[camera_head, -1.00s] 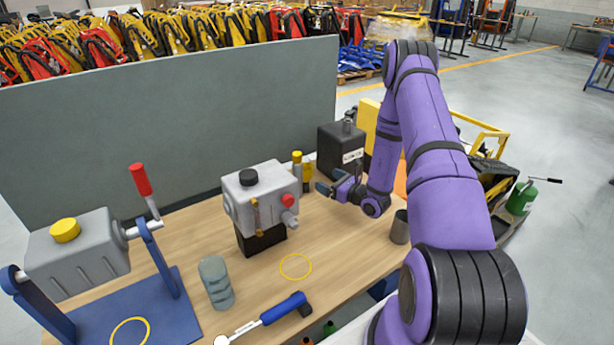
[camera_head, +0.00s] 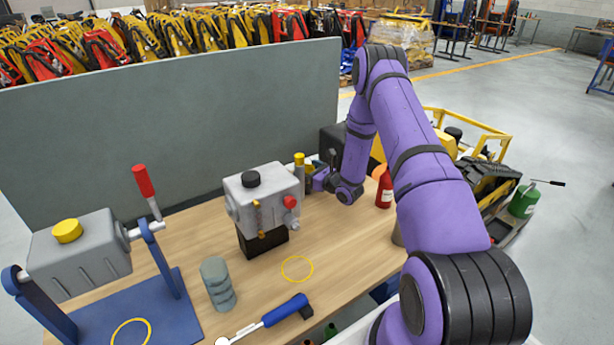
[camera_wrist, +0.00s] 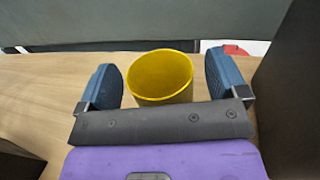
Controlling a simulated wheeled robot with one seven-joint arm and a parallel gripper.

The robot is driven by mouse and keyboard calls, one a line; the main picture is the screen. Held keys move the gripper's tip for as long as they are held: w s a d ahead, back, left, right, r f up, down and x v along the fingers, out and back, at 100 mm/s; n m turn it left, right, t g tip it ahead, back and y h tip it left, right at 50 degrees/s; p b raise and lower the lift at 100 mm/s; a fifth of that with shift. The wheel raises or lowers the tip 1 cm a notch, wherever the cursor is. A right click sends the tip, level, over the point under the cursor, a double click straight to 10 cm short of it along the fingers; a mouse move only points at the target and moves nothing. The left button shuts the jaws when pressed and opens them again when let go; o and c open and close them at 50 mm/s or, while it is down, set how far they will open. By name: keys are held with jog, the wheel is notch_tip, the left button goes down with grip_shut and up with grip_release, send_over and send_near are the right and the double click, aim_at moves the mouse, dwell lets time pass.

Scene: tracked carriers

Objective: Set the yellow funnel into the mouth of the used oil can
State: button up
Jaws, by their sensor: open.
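The yellow funnel (camera_wrist: 160,75) stands on the wooden bench in the wrist view, its round mouth facing up. My gripper (camera_wrist: 165,85) is open, with one blue-padded finger on each side of the funnel and a visible gap on both sides. In the head view my gripper (camera_head: 318,178) is low over the back of the bench, just right of the grey pump. A black can (camera_head: 332,142), which looks like the used oil can, stands at the back right, partly hidden by my arm. Its mouth is hidden.
The grey pump (camera_head: 262,200) on a black base stands left of my gripper. A grey panel (camera_head: 170,130) closes the back. The bench front holds a blue-handled tool (camera_head: 283,312).

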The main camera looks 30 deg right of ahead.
jog(key=shift+c, duration=0.2)
jog(key=c, duration=1)
jog(key=shift+o, duration=0.2)
jog(key=shift+r, duration=0.15)
